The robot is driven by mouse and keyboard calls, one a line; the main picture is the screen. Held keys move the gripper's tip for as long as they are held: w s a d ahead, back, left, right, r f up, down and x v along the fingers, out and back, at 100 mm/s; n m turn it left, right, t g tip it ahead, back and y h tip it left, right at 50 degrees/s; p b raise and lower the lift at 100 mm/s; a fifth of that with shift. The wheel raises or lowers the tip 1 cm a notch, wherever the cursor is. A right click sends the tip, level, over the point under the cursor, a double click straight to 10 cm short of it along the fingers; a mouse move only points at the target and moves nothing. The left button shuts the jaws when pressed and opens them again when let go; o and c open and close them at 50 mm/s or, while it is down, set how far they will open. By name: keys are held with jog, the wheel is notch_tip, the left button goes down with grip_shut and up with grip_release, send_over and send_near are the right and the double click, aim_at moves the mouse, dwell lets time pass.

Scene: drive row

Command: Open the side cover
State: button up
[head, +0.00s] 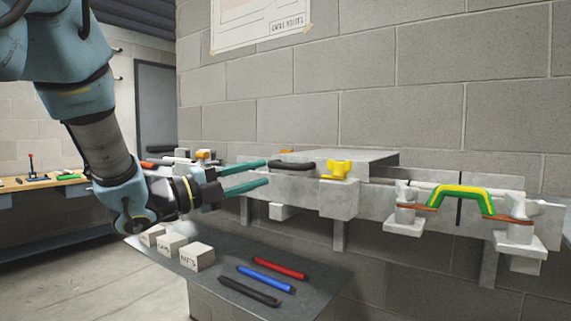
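A grey box-like cover (340,158) sits on the machine row along the wall, with a dark handle (292,166) at its front left. A yellow knob (339,169) stands at its front on a grey block. A green and yellow arched handle (461,195) is farther right on the row. I cannot tell for sure which part is the side cover. My gripper (268,173) has two teal fingers pointing right, apart and with nothing seen between them. Its tips appear just left of the dark handle; the depth gap is unclear.
Below my gripper, a dark table (215,275) holds white labelled blocks (196,256) and black, blue (266,279) and red rods. Grey clamps with orange-brown parts (406,208) flank the arched handle. A wooden bench (45,184) stands at far left.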

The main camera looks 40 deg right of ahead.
aim_at(281, 167)
jog(key=p+x, duration=0.2)
jog(key=x, duration=0.5)
jog(key=shift+d, duration=0.4)
grip_shut()
dwell(1.0)
